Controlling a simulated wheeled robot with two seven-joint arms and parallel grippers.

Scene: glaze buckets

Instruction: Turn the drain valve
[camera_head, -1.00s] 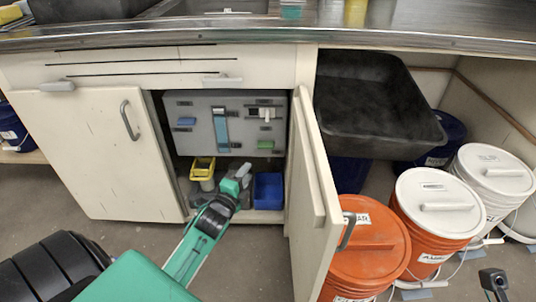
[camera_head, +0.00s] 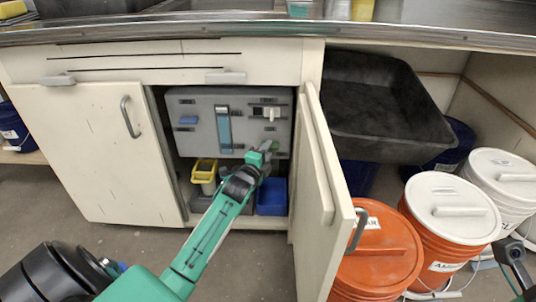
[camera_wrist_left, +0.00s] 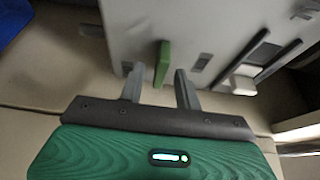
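A grey panel (camera_head: 180,138) inside the open cabinet bears several small fittings. A short green handle (camera_wrist_left: 163,62) on it shows upright in the left wrist view. In the head view my left gripper hides it. My left gripper (camera_head: 268,147) is at the panel's lower right, and its fingers (camera_wrist_left: 159,70) are apart, one on each side of the green handle, with no clear contact. The panel also has a blue handle (camera_head: 188,120), a light blue vertical bar (camera_head: 224,128) and a white fitting (camera_head: 269,112). No label shows which is the drain valve. Part of my right arm shows at the lower right.
The open cabinet door (camera_head: 320,190) stands just right of my left arm. A yellow container (camera_head: 204,171) and a blue bin (camera_head: 271,197) sit below the panel. Orange buckets (camera_head: 452,208) with lids and a black tub (camera_head: 375,110) are at the right.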

